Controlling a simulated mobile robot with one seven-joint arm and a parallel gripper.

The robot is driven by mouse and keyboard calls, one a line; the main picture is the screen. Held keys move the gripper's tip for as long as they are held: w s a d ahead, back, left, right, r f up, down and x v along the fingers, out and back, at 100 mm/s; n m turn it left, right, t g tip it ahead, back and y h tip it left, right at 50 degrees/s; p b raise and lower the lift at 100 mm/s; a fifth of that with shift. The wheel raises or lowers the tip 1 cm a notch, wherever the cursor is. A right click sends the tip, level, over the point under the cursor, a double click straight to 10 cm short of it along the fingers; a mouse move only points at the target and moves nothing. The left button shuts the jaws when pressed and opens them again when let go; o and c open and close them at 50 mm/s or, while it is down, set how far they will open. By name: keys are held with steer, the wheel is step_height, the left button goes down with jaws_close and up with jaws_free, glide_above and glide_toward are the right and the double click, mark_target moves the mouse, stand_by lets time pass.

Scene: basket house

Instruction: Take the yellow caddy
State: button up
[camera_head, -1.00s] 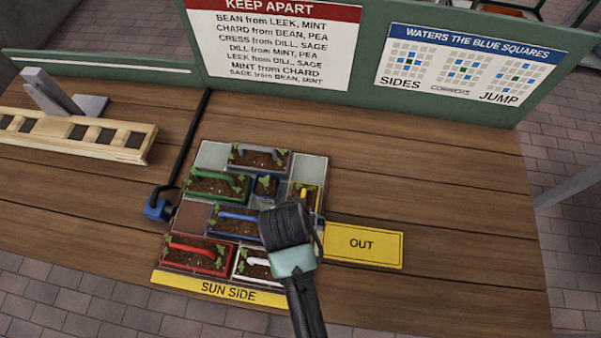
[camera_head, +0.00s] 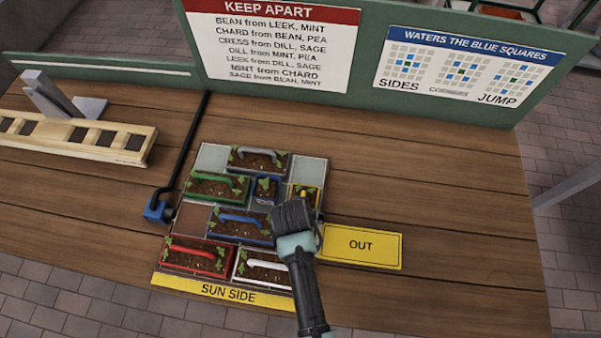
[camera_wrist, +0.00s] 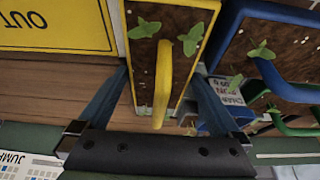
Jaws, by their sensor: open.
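The yellow caddy (camera_head: 306,191) sits in the right column of the planter tray (camera_head: 311,167), mostly hidden behind my gripper in the head view. In the wrist view the yellow caddy (camera_wrist: 163,62) shows soil, green leaves and a raised yellow handle (camera_wrist: 163,85). My gripper (camera_head: 294,212) is over it from above. In the wrist view my gripper (camera_wrist: 158,95) is open, with one blue-grey finger on each side of the caddy and its handle. I cannot tell whether the fingers touch it.
The blue caddy (camera_head: 238,225) and white caddy (camera_head: 262,268) are close beside my gripper. The yellow OUT plate (camera_head: 361,246) lies right of the tray. A small blue caddy (camera_head: 265,187) is left of the yellow one. The table's right side is clear.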

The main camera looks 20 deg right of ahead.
steer(key=c, duration=1.3)
steer(key=shift+r, duration=0.15)
